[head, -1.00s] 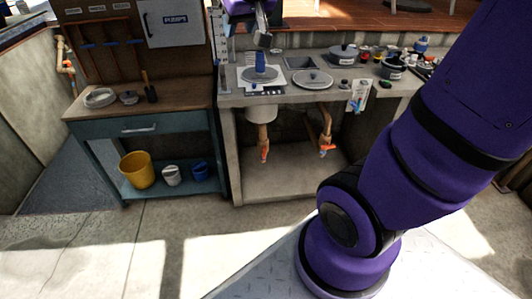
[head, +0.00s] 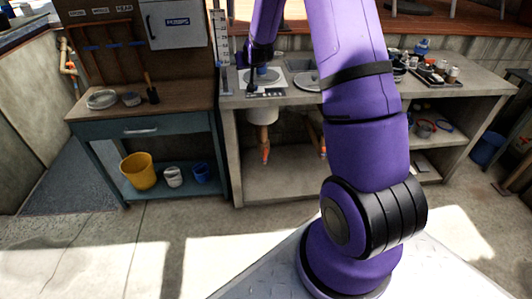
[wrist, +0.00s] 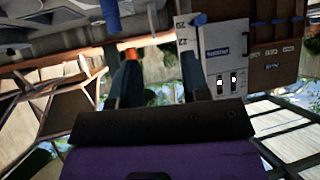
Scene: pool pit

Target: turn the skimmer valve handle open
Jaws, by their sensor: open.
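Under the stone counter, a tan pipe (head: 264,138) hangs below a pale round fitting and carries an orange-red valve handle (head: 266,155). A second orange-red handle (head: 323,152) shows further right, partly hidden by my arm. I cannot tell from a label which belongs to the skimmer. In the wrist view my gripper (wrist: 160,62) has its two dark fingers apart, with nothing held between them. An orange piece (wrist: 132,50) shows by the left fingertip; whether they touch is unclear. In the head view my wrist is above the counter's left part, higher than the handles.
The counter (head: 232,102) has a grey disc with a blue piece on top, near my wrist. A blue-grey workbench (head: 145,122) stands left, with a yellow bucket (head: 138,170) on its lower shelf. The floor in front is clear.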

